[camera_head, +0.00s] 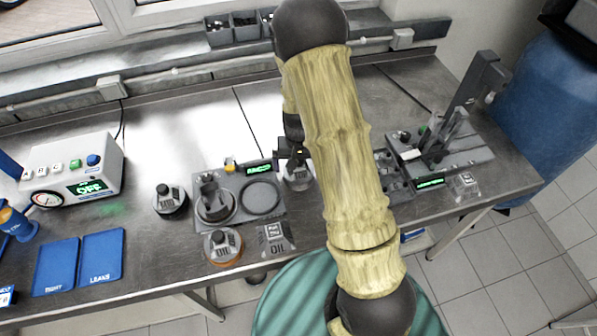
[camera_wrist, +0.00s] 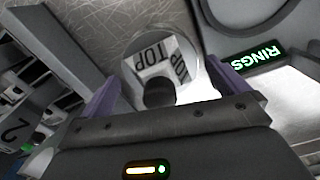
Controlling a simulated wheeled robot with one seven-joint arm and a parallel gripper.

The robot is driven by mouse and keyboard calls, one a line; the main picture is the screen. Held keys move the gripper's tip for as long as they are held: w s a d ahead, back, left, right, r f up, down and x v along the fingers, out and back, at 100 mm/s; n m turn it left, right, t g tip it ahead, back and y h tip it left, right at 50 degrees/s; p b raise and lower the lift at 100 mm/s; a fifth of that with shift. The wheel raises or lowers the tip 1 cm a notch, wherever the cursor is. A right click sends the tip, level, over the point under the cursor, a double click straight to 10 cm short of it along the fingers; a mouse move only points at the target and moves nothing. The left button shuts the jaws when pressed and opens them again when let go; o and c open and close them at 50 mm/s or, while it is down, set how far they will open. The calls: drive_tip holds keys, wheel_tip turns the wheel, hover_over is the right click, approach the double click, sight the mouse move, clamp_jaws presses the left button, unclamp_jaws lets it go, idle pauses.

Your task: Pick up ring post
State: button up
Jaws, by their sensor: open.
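What I take to be the ring post (camera_wrist: 152,52) is a pale block marked "TOP" on two faces, on a round pale base, with a dark round knob near my side. In the wrist view it lies between the two purple fingers of my gripper (camera_wrist: 161,75), which are open with room on both sides. In the head view its round base (camera_head: 298,182) shows just below my gripper (camera_head: 294,158), right of the fixture with the dark ring. My arm hides part of this area, and I cannot tell whether the fingers touch the post.
A grey fixture (camera_head: 238,219) with a lit "RINGS" display (camera_wrist: 254,60) is beside the post. Similar pieces stand to the left, one dark-based (camera_head: 171,203) and one amber-based (camera_head: 222,249). Another grey fixture (camera_head: 470,153) with a tall bracket is at right.

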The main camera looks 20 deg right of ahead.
drive_tip(key=c, duration=1)
drive_tip(key=shift+r, duration=0.1)
wheel_tip(320, 180, up, 10)
drive_tip(key=shift+f+b, duration=0.1)
drive_tip(key=shift+b, duration=0.8)
drive_tip(key=shift+w, duration=0.1)
